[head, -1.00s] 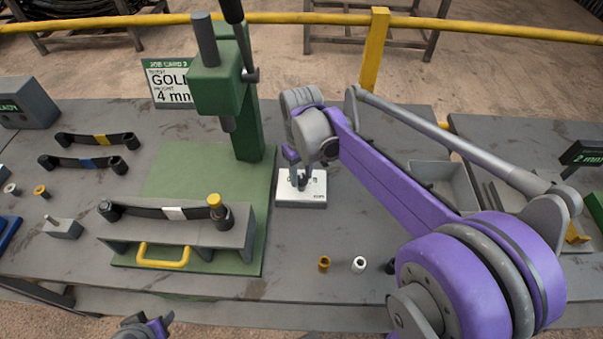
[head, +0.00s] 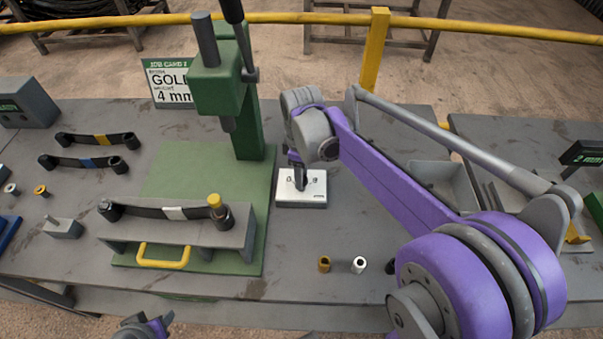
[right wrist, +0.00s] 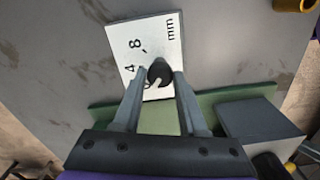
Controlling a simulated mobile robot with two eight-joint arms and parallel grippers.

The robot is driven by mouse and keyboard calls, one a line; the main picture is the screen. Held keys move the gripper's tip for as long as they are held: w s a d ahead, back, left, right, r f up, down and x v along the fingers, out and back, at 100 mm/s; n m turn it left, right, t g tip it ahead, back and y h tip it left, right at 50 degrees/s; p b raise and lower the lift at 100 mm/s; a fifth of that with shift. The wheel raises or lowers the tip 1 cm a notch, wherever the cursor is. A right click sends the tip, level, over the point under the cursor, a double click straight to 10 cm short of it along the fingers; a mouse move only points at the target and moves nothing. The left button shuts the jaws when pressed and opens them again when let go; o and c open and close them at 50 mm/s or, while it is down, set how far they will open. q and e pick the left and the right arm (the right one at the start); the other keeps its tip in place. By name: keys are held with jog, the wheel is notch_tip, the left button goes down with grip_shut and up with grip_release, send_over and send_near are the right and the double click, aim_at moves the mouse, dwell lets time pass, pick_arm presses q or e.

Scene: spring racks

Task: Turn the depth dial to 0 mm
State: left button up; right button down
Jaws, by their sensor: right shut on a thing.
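The depth dial is a dark round knob (right wrist: 160,72) with a pale pointer mark, on a white plate (right wrist: 152,42) printed with 4, 8 and mm. In the right wrist view the pointer is directed down and left, below the 4. No 0 can be read there. In the head view the white plate (head: 301,196) lies beside the green press base. My right gripper (right wrist: 159,78) is shut on the knob, one finger on each side, from above. It also shows in the head view (head: 300,186). A small part of my left gripper (head: 145,327) shows at the bottom edge; its fingers cannot be made out.
The green press (head: 220,80) stands left of the plate, with a leaf spring (head: 165,212) on a grey fixture in front. A brass bushing (head: 324,264) and a white bushing (head: 359,265) stand nearer. A job card (head: 168,83) reads GOLD, 4 mm.

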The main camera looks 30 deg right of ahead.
dwell(0.5)
jog(key=shift+c, duration=2.2)
grip_release()
notch_tip(320, 180, up, 11)
jog(key=shift+p, duration=0.4)
jog(key=s+a+f+m+t, duration=0.1)
jog(key=s+a+f+m, duration=0.1)
jog(key=s+f+m, duration=0.1)
jog(key=s+a+f+m+t, duration=0.2)
jog(key=s+f+m, duration=0.1)
jog(key=s+f, duration=0.2)
jog(key=s+a+f+m+t, duration=0.2)
jog(key=s+f, duration=0.3)
jog(key=s, duration=0.2)
jog(key=shift+s+a+f+m, duration=0.1)
jog(key=shift+s+a+m, duration=0.1)
jog(key=shift+a+m, duration=0.2)
